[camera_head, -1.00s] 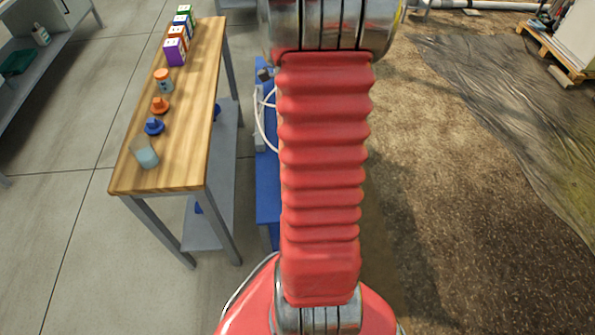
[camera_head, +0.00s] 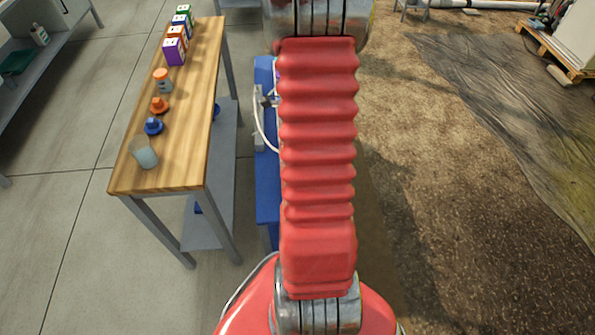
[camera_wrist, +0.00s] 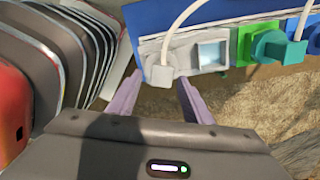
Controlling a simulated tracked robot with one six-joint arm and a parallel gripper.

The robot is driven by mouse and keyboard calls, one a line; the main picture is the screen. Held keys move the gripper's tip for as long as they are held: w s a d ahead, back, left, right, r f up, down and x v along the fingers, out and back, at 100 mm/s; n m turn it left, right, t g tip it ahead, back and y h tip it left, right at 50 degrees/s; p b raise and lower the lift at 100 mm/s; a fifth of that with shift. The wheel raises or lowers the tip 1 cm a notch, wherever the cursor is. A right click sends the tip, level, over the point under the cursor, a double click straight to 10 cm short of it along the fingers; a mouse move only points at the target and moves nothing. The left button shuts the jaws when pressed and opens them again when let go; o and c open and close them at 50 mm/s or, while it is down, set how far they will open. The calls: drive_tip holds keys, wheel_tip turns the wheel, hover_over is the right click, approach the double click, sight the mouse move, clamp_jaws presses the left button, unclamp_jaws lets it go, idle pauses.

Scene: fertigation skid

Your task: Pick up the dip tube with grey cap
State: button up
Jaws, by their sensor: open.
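In the wrist view, a light grey cap (camera_wrist: 161,74) with a white tube (camera_wrist: 184,20) rising from it is at the left end of a row of fittings on a blue skid (camera_wrist: 222,12). This looks like the dip tube with grey cap. My gripper (camera_wrist: 160,94) is open, its two purple-grey fingers spread, with the cap between and just beyond the tips in the picture. I cannot tell whether they touch it. In the head view my red arm hides the gripper and most of the skid (camera_head: 266,190).
A pale grey square fitting (camera_wrist: 211,54) sits right of the cap, then a green one with a teal cap (camera_wrist: 272,46). In the head view, a wooden bench (camera_head: 190,120) left of the skid carries boxes, caps and a beaker (camera_head: 145,153).

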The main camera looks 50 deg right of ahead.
drive_tip(key=shift+d+f, duration=0.1)
drive_tip(key=shift+f, duration=2.5)
drive_tip(key=shift+c, duration=0.2)
clamp_jaws()
